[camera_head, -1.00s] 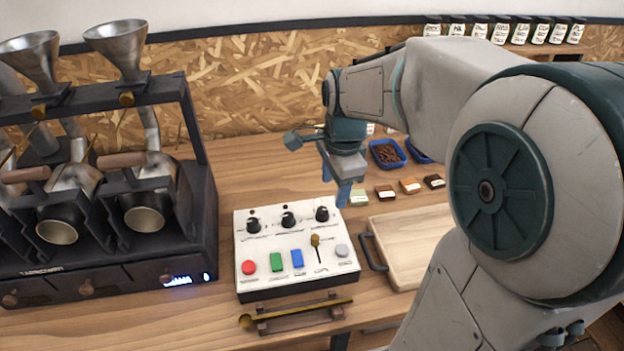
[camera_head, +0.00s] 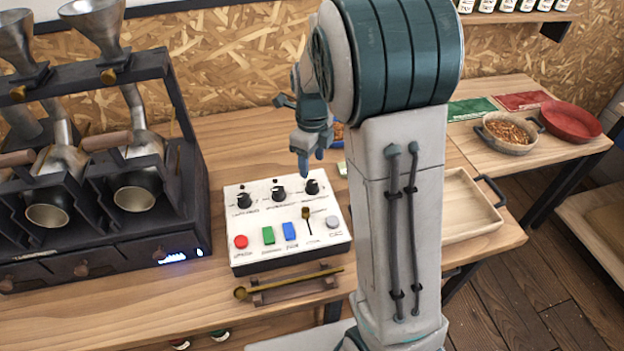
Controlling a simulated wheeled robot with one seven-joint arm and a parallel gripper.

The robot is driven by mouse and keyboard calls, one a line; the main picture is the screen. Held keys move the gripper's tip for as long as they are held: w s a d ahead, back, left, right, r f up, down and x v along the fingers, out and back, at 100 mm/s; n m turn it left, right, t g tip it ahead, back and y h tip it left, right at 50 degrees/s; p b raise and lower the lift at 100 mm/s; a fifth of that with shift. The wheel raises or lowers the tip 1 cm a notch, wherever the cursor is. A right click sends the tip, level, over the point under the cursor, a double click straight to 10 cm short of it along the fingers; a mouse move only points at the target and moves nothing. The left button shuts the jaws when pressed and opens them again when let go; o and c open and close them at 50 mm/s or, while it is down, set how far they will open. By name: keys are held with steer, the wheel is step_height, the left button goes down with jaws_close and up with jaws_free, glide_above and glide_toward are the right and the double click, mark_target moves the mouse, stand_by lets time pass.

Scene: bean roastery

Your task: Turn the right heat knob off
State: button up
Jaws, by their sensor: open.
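The roaster (camera_head: 110,230) at the left has small brown knobs along its front, the rightmost one (camera_head: 159,252) beside a lit blue-white display. A white control box (camera_head: 290,258) stands right of it, with three black knobs in a row at the back. The box's right black knob (camera_head: 312,187) has a pointer I cannot read, and its label is too small to read. Which of these is the right heat knob I cannot tell. My gripper (camera_head: 311,163) is open and empty, fingers pointing down, just behind and above the box's right black knob, seemingly apart from it.
The box also carries a red button (camera_head: 241,241), green and blue switches, a lever (camera_head: 306,216) and a grey button. A brass rod (camera_head: 295,283) lies on a rack in front. A wooden tray (camera_head: 470,234) is at right, partly behind my arm.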

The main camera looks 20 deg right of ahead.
mark_target(312, 183)
step_height(312, 183, down, 8)
steer(key=shift+r, duration=0.2)
steer(key=c, duration=1)
